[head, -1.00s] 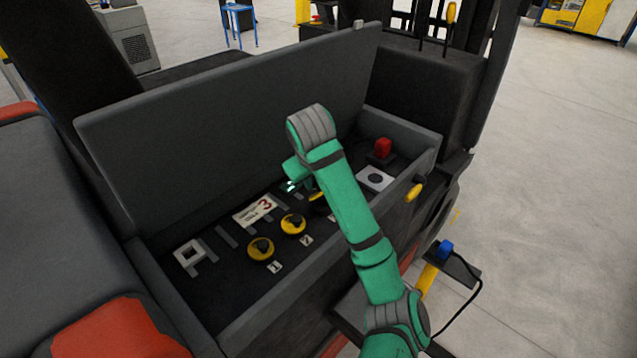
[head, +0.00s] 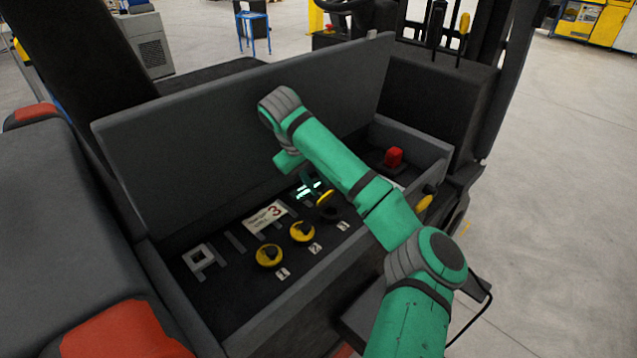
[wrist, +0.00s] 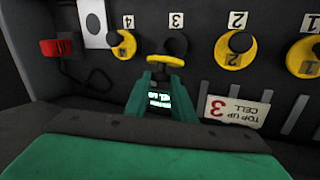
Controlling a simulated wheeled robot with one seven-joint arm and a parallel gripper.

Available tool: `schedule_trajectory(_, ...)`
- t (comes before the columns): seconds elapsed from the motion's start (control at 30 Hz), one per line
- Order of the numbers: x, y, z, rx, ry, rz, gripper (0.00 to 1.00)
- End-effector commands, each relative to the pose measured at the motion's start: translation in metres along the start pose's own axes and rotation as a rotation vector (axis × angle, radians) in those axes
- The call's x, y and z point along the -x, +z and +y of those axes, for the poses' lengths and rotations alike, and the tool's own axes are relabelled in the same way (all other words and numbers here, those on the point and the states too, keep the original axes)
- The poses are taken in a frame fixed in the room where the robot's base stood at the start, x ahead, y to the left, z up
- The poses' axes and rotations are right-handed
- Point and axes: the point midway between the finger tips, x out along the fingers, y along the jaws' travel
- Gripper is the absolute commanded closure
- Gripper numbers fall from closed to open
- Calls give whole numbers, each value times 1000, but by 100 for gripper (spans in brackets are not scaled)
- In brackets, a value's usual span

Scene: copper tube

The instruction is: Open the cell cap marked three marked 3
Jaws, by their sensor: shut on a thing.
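The yellow cell cap marked 3 (head: 325,198) is third in the row, beside its small 3 label (head: 343,226). It stands tilted up from its dark round opening (head: 330,213). In the wrist view the cap (wrist: 166,61) shows nearly edge-on, with the dark opening (wrist: 178,43) behind it and the 3 label (wrist: 176,20) above. My gripper (wrist: 166,77) is shut on the cap's edge; its fingers partly hide the contact. In the head view my gripper (head: 311,188) is left of the cap, low over the battery top.
Closed-looking yellow caps 1 (head: 269,256) and 2 (head: 302,231) lie nearer. Cap 4 (wrist: 125,47) is on the other side. A "top up cell 3" card (head: 266,216) lies beside the row. A red connector (head: 393,157), box walls and the raised lid (head: 240,110) surround the space.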

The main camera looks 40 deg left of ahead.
Motion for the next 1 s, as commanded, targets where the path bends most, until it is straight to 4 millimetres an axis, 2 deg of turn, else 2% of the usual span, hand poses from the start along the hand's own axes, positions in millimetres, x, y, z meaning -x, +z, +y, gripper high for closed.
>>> schedule_trajectory(0.4,1,-2,0,2,2,2,100)
schedule_trajectory(0.43,1,-2,0,2,2,2,75)
schedule_trajectory(0.5,1,-2,0,2,2,2,60)
schedule_trajectory(0.83,2,-1,0,2,1,-1,60)
schedule_trajectory(1.0,16,-2,1,3,4,0,60)
